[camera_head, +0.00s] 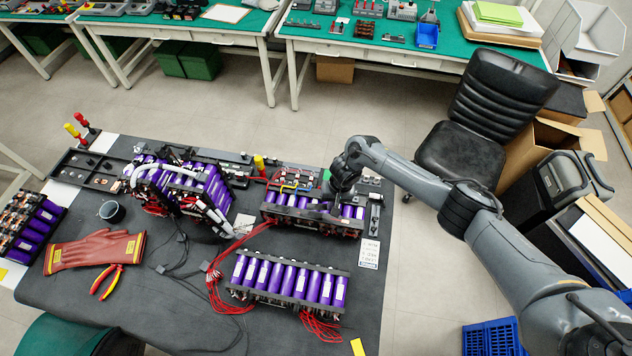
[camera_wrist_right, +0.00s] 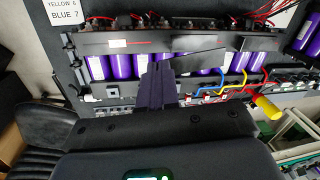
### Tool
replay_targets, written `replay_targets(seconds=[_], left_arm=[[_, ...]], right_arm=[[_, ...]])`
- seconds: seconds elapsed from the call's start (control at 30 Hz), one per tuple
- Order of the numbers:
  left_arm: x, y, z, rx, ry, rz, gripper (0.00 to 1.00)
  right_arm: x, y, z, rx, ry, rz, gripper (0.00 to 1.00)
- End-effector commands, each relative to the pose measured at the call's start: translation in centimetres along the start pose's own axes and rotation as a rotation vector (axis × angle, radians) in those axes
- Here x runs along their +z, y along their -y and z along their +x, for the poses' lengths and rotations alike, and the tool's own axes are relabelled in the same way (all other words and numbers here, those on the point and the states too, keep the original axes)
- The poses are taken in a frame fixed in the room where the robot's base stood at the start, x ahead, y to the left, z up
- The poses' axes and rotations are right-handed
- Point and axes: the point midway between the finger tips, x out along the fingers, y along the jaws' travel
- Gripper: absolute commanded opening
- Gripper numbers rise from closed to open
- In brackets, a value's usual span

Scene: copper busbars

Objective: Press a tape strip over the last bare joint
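My right gripper (camera_head: 333,207) is low over the battery module (camera_head: 295,216) at the back right of the mat. In the right wrist view its dark fingers (camera_wrist_right: 157,70) are together in front of the purple cells. A thin dark strip (camera_wrist_right: 200,60), which looks like the tape, sticks out from the fingertips to the right, along the module (camera_wrist_right: 130,42). I cannot tell whether the strip touches a joint. The joint itself is hidden behind the fingers and strip. My left gripper is in neither view.
Yellow, blue and red wires (camera_wrist_right: 240,80) arch beside the fingers, near a yellow handle (camera_wrist_right: 267,107). Another purple module (camera_head: 290,279) lies in front with loose red wires (camera_head: 226,296).

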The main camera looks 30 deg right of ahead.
Motion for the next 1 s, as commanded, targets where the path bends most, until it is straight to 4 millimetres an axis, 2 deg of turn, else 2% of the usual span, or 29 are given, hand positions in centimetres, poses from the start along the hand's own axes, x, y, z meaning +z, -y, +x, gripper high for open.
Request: replay_targets(seconds=[0.03,0.1,0.3,0.43,0.67,1.0], left_arm=[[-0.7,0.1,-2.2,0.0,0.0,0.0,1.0],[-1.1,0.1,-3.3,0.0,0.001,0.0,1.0],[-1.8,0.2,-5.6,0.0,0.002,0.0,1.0],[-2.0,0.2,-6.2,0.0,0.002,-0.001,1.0],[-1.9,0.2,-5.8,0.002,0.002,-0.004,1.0],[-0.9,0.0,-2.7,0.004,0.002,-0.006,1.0]], right_arm=[[0.8,-1.3,-0.9,0.002,0.001,0.033,0.0],[1.4,-3.0,-1.0,0.002,-0.006,0.074,0.0],[2.6,-6.7,-1.4,0.001,-0.021,0.161,0.0],[3.0,-8.2,-1.6,0.0,-0.027,0.193,0.0],[3.2,-9.1,-1.0,-0.001,-0.031,0.21,0.0],[3.2,-9.5,1.5,-0.001,-0.031,0.208,0.0]])
